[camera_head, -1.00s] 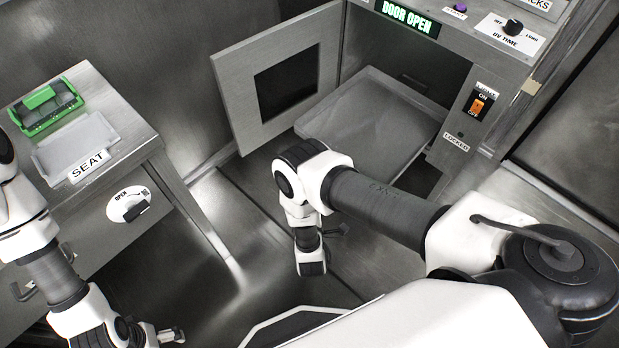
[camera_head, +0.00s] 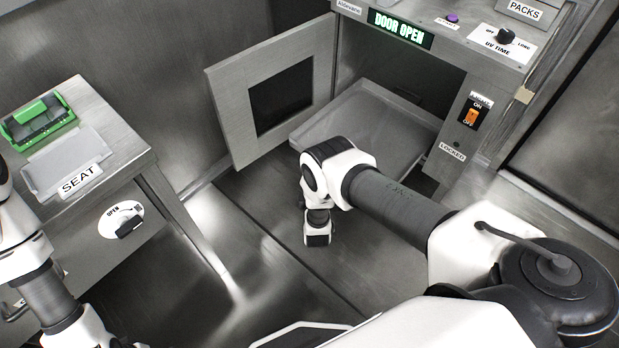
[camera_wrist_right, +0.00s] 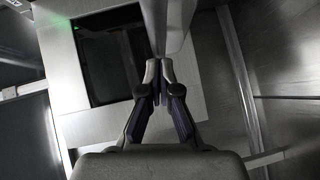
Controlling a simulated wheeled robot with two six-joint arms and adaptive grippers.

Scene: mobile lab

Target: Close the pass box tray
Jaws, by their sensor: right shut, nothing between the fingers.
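The pass box tray (camera_head: 377,119) is a shallow grey tray, pulled out of the pass box opening under the lit DOOR OPEN sign (camera_head: 401,28). The pass box door (camera_head: 222,122), with a dark window, stands swung open to its left; it also shows in the right wrist view (camera_wrist_right: 183,105). My right arm reaches in front of the tray and covers its near part. My right gripper (camera_wrist_right: 161,78) is shut and empty. Its tips are near a grey upright edge (camera_wrist_right: 168,30); I cannot tell whether they touch it. My left gripper is out of view.
The orange power switch (camera_head: 471,117) and UV TIME knob (camera_head: 504,36) are on the pass box front. At left, a metal stand (camera_head: 108,118) carries a green-framed device (camera_head: 40,122) and a SEAT plate (camera_head: 68,165). Bare floor lies between the stand and the pass box.

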